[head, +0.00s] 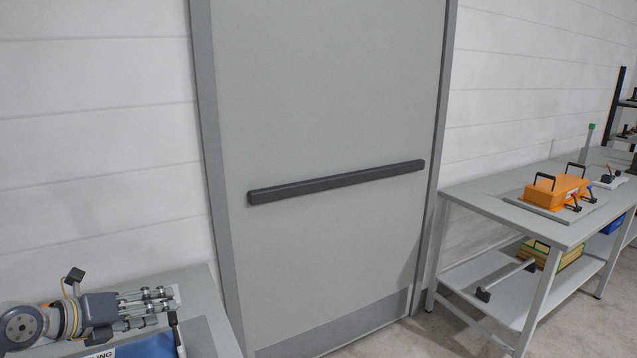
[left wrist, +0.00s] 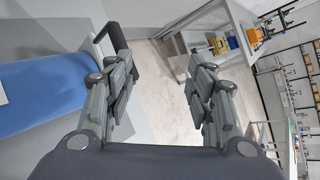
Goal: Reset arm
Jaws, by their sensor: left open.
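My left gripper (head: 160,301) comes in at the lower left of the head view, above a grey surface. It points to the right. In the left wrist view its two fingers (left wrist: 163,95) stand apart with nothing between them, and grey floor shows through the gap. My right gripper is in neither view.
A blue roll (left wrist: 45,95) lies close by the left gripper; part of it shows in the head view (head: 150,347). A grey door (head: 330,110) with a dark push bar (head: 340,182) stands ahead. On the right, a workbench (head: 470,200) carries an orange case (head: 556,190).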

